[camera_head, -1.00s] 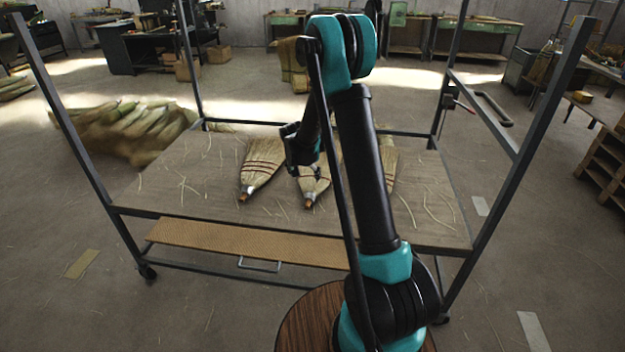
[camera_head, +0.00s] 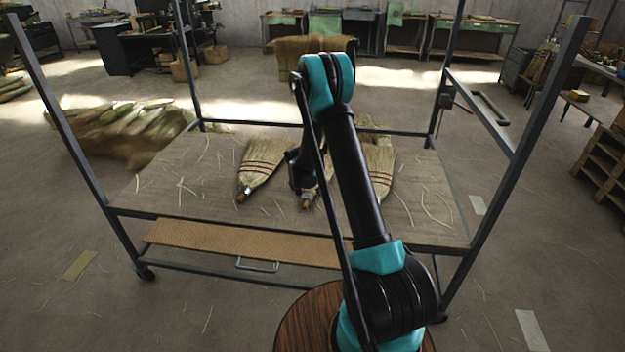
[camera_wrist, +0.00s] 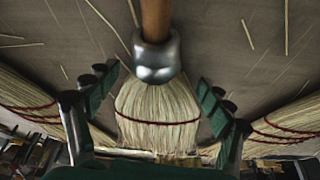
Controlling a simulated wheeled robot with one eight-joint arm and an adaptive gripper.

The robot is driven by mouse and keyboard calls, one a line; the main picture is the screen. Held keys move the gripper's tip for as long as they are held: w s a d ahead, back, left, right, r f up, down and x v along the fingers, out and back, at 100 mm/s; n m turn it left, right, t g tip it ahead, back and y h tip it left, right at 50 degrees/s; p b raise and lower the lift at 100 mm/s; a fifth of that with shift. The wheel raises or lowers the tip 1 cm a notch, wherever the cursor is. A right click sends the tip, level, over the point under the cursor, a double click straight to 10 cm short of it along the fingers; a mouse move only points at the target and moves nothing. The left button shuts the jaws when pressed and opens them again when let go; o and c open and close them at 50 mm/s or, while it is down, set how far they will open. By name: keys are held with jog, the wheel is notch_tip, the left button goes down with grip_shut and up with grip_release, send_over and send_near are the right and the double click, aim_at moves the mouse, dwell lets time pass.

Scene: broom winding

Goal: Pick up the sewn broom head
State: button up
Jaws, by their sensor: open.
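Broom heads with red stitching lie on the cart's table. The left one (camera_head: 258,165) lies clear in the head view. The middle one (camera_head: 309,198) is mostly hidden behind my arm; only its lower end shows. The right one (camera_head: 381,168) is partly covered by my arm. In the wrist view the middle broom head (camera_wrist: 158,112), with a metal collar and a wooden handle stub, sits between my fingers. My gripper (camera_wrist: 157,90) is open, with one toothed green-black finger on each side of the straw. I see no clear contact.
The wooden table (camera_head: 160,190) has loose straws scattered over it. The cart's metal posts (camera_head: 500,150) rise at its corners. A woven-looking lower shelf (camera_head: 225,239) juts out in front. A straw pile (camera_head: 125,130) lies on the floor at the left.

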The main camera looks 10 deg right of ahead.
jog(key=shift+w+f, duration=0.15)
jog(key=shift+f, duration=0.25)
jog(key=c, duration=1.6)
